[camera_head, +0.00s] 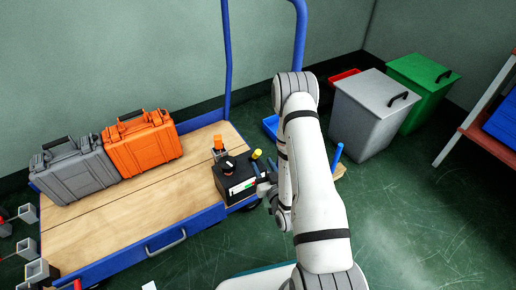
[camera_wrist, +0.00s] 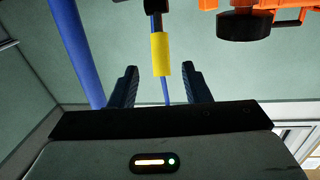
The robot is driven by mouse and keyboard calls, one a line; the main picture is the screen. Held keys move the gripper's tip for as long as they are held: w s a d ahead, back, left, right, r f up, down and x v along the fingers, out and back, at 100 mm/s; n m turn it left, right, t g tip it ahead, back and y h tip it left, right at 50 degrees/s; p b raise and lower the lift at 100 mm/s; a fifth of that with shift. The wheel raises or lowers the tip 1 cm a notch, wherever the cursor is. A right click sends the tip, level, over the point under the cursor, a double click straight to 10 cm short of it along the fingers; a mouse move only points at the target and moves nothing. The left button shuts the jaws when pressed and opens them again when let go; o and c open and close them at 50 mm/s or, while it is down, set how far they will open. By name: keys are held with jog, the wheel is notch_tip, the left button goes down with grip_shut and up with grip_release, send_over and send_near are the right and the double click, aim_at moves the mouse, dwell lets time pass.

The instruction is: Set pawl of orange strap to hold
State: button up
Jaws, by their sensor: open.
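In the head view a black box-shaped unit (camera_head: 235,180) with a knob on top and a pale label stands at the cart's right end. Behind it is a small orange part (camera_head: 219,143) on a grey mount. A yellow grip (camera_head: 257,154) sticks up beside the unit. I cannot make out a strap or a pawl for certain. My gripper (camera_head: 265,186) is just right of the unit, partly hidden by my arm. In the wrist view my gripper (camera_wrist: 160,88) is open, and the yellow grip (camera_wrist: 161,54) on a dark rod shows between its fingers, apart from both. Orange parts (camera_wrist: 285,5) with a black round piece (camera_wrist: 244,25) are at upper right.
The cart's wooden deck (camera_head: 150,215) carries a grey case (camera_head: 75,170) and an orange case (camera_head: 143,143). A blue push bar (camera_head: 226,60) rises behind. Grey (camera_head: 368,115) and green (camera_head: 420,90) bins stand right. Metal cups (camera_head: 38,270) are at lower left.

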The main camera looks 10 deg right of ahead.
aim_at(257, 154)
jog(key=p, duration=0.3)
jog(key=shift+w+a+r, duration=0.1)
jog(key=shift+w+r, duration=0.15)
jog(key=shift+w, duration=0.15)
jog(key=shift+p, duration=0.55)
jog(key=w, duration=0.1)
jog(key=w+b, duration=0.1)
jog(key=w, duration=0.1)
jog(key=w+b, duration=0.1)
jog(key=shift+w+a+f, duration=0.15)
jog(key=shift+a+f, duration=0.15)
jog(key=shift+f, duration=0.05)
jog(key=shift+w+a, duration=0.1)
jog(key=shift+w, duration=0.4)
jog(key=shift+c, duration=0.5)
grip_shut()
